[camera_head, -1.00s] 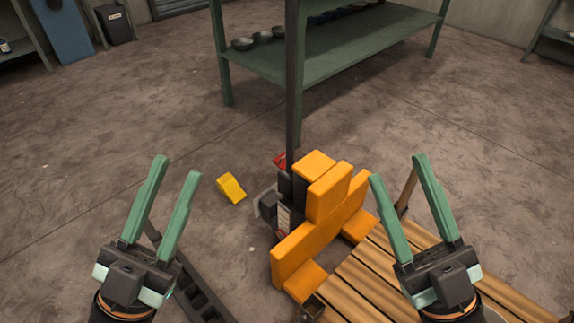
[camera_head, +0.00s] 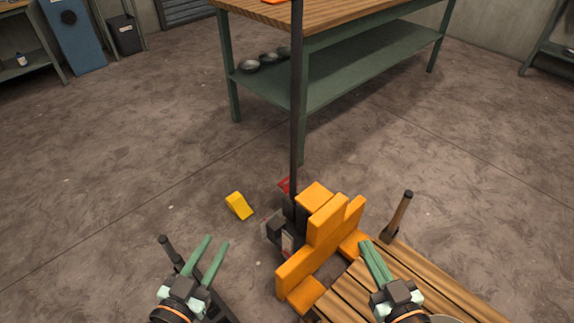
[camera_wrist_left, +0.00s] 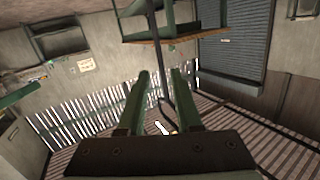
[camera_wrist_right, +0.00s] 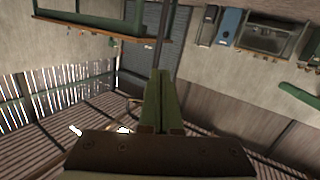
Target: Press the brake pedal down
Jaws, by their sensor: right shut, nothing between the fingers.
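A small yellow block-like piece (camera_head: 239,205) and a red piece (camera_head: 285,185) show low by the dark upright post (camera_head: 296,90) in the head view. I cannot tell which of them is the brake pedal. My left gripper (camera_head: 217,241) is open and empty, below the yellow piece in the picture and apart from it. It also shows open in the left wrist view (camera_wrist_left: 160,72). My right gripper (camera_head: 365,242) is shut and empty, in front of the slatted wooden surface. Its fingers show together in the right wrist view (camera_wrist_right: 160,72).
An orange blocky structure (camera_head: 320,240) stands between my grippers, beside the slatted wooden surface (camera_head: 440,285). The floor at left is clear.

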